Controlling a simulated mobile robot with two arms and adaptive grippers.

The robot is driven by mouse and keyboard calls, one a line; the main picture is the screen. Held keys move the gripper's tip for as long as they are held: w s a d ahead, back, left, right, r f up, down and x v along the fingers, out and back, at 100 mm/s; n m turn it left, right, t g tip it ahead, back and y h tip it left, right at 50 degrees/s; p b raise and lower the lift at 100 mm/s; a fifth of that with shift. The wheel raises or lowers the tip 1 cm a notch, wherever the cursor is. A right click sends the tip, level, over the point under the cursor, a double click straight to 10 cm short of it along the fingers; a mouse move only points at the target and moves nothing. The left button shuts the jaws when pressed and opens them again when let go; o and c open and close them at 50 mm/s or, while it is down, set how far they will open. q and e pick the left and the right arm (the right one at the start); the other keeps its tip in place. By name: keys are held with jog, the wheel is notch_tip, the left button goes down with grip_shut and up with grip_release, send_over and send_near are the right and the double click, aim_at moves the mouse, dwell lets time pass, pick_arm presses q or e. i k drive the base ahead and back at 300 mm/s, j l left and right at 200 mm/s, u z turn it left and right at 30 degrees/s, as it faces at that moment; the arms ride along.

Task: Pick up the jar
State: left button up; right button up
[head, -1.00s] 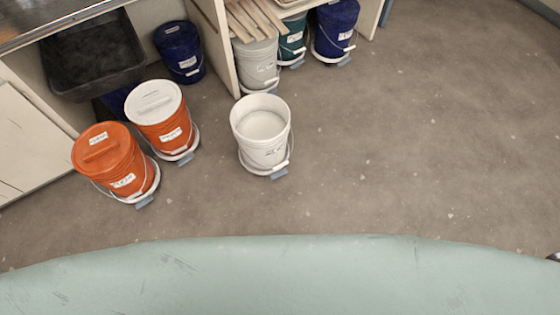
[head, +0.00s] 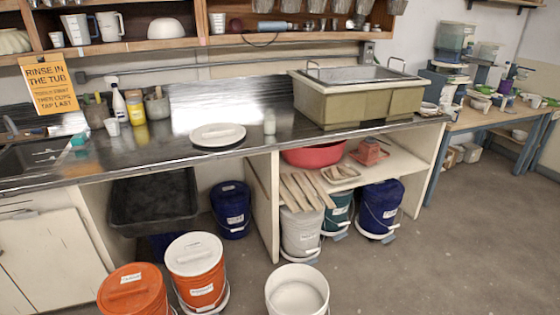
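A small pale, see-through jar (head: 269,122) stands upright on the steel counter (head: 240,160), right of a round white lid (head: 217,135) and left of a large olive tub (head: 352,98). It is small in the head view, and I cannot tell what it holds. Neither of my grippers is in view.
Orange buckets (head: 133,290), a white-lidded orange bucket (head: 196,268) and an open white bucket (head: 297,290) stand on the floor before the counter. Bottles and a yellow container (head: 135,110) stand at the counter's left. The floor (head: 440,250) at the right is clear.

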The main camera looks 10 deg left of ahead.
aim_at(270, 122)
jog(key=i+l+u, duration=0.2)
jog(key=i+l, duration=1.3)
